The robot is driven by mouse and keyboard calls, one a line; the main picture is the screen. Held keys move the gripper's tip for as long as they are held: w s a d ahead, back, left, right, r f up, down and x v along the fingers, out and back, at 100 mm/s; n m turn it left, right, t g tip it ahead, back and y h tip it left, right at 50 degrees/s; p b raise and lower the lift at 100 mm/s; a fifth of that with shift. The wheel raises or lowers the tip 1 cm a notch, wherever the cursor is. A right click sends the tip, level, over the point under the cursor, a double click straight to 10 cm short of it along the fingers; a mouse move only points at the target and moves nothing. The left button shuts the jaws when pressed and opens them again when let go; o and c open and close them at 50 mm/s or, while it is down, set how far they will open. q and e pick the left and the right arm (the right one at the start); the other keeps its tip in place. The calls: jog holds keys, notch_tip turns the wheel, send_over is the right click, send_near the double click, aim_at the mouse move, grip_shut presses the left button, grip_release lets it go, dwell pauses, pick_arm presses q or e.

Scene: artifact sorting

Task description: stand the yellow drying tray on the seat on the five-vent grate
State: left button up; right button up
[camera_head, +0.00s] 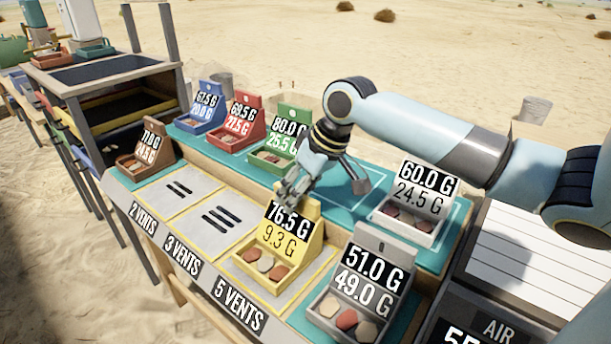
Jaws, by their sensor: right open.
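The yellow drying tray (309,246), marked 76.5 G and 9.3 G, stands upright on the grate area behind the 5 VENTS label (238,305). It holds several reddish and pale pieces and hides most of that five-vent grate (240,273). My right gripper (325,190) is open just above and behind the tray's tall back plate. Its left finger is close to the plate's top edge; I cannot tell whether they touch. Nothing shows between the fingers. My left gripper is not in view.
The two-vent grate (165,202) and three-vent grate (202,242) are bare. A brown tray (131,165) stands left of them. Blue (190,121), red (226,145) and green (297,145) trays stand behind. A white tray (381,227) and grey tray (388,314) stand to the right.

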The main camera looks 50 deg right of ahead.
jog(key=p+v, duration=0.2)
jog(key=v, duration=0.9)
jog(key=shift+r, duration=0.2)
jog(key=shift+s+a+f, duration=0.1)
jog(key=shift+s, duration=0.1)
